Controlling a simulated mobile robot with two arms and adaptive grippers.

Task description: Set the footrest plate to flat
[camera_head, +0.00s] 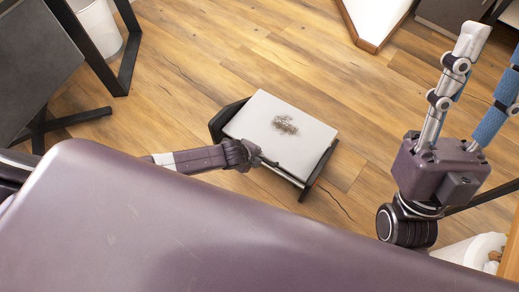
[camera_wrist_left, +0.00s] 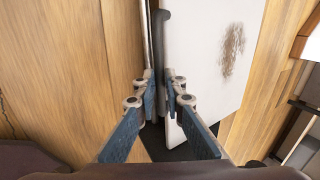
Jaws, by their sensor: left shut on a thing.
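The footrest stands on the wood floor in the middle of the head view. Its pale plate (camera_head: 283,125) has a brown smudge on top and sits between dark side frames (camera_head: 226,117). How far the plate tilts is hard to tell. My left gripper (camera_head: 262,160) is at the plate's near edge. In the left wrist view its fingers (camera_wrist_left: 163,90) are closed around a narrow dark bar (camera_wrist_left: 160,35) beside the plate (camera_wrist_left: 205,60). The fingers partly hide the bar. My right gripper (camera_head: 490,50) is at the right, away from the footrest, its fingers spread and empty.
A dark desk or panel (camera_head: 35,65) with black legs stands at the upper left, near a white bin (camera_head: 97,28). A white-topped piece (camera_head: 375,15) with a wooden edge is at the top. Floor (camera_head: 190,60) around the footrest is mostly clear.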

